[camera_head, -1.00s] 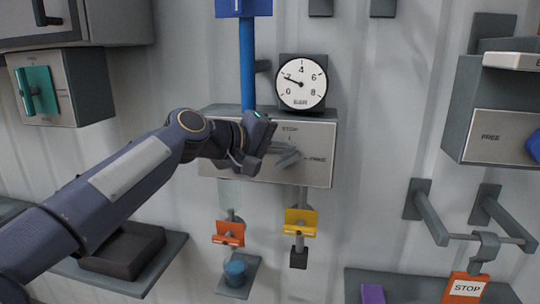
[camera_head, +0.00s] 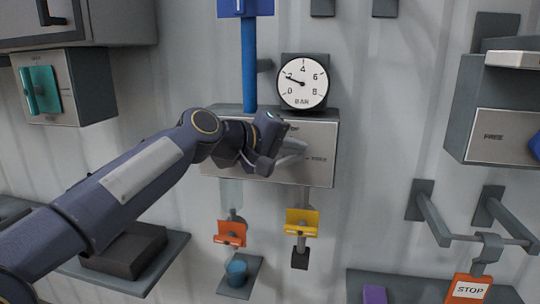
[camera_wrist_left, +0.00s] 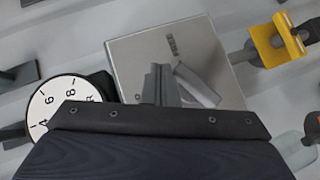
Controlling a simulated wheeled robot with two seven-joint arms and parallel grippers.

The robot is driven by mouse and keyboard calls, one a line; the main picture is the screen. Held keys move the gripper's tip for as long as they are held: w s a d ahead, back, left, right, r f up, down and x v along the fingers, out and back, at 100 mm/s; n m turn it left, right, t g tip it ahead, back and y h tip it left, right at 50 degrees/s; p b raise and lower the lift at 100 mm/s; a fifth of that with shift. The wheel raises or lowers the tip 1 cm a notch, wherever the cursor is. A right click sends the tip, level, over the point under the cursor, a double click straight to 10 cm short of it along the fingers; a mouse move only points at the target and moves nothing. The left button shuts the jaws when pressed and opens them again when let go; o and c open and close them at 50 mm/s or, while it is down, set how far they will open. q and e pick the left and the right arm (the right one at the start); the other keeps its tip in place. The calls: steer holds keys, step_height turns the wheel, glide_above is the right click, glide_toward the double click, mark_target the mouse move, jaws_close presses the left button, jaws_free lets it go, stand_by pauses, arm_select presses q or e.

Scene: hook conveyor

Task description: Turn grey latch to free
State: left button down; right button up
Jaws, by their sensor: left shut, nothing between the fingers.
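The grey latch (camera_head: 291,147) is on the front plate of a grey box (camera_head: 318,170), below a round dial. My left gripper (camera_head: 268,160) is shut and empty, close against the latch's left side. In the left wrist view the fingers (camera_wrist_left: 160,84) are beside the lever (camera_wrist_left: 198,85); I cannot tell whether they touch. My right gripper is out of view.
A pressure dial (camera_head: 303,82) and a blue post (camera_head: 249,65) stand just above the box. Orange (camera_head: 230,233) and yellow (camera_head: 301,222) tags hang below it. A hook rail (camera_head: 485,238) is at the right. Bare wall lies between the box and the rail.

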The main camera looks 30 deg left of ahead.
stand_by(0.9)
